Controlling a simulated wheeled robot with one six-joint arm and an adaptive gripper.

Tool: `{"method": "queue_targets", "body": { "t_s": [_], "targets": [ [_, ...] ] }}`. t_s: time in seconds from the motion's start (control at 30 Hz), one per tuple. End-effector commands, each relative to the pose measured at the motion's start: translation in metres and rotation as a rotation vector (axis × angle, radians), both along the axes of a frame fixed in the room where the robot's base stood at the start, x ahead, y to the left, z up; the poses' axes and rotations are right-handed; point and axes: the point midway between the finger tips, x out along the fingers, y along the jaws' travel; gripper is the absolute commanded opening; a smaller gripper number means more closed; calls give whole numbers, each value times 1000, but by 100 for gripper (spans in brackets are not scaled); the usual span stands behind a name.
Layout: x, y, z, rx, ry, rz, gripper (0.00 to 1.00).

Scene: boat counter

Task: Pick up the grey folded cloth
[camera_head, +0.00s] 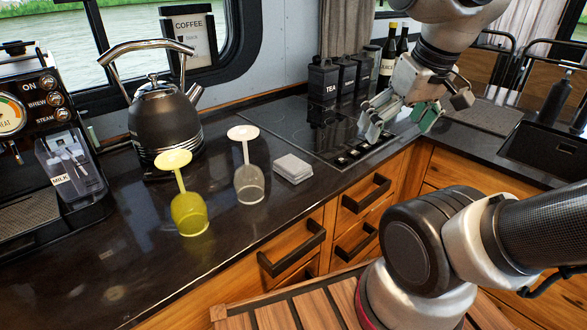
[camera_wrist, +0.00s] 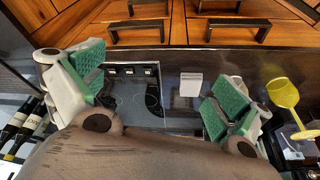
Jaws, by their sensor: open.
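The grey folded cloth (camera_head: 293,169) lies flat on the dark counter in the head view, just right of the clear upside-down glass and left of the cooktop. In the wrist view the small pale block between the fingers, nearer the right one, looks like the same cloth (camera_wrist: 191,84). My gripper (camera_head: 402,122) is open and empty over the cooktop, to the right of the cloth and apart from it. Its green-padded fingers (camera_wrist: 150,92) spread wide in the wrist view.
A yellow glass (camera_head: 189,212) and a clear glass (camera_head: 249,184) stand upside down left of the cloth. A black kettle (camera_head: 166,122) is behind them. Black canisters (camera_head: 323,80) and bottles (camera_head: 388,62) stand behind the cooktop (camera_head: 300,125). Counter in front of the cloth is clear.

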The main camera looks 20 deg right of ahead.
Motion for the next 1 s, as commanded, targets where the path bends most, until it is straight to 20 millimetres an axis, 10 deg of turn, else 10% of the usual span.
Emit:
{"method": "queue_targets", "body": {
  "t_s": [0.27,0.53,0.8,1.0],
  "targets": [
    [63,58,-40,-17,257,113,100],
    [144,137,-86,41,382,-511,100],
    [169,148,-77,177,316,-1104,100],
    [169,147,-87,195,310,-1205,100]
  ]
}}
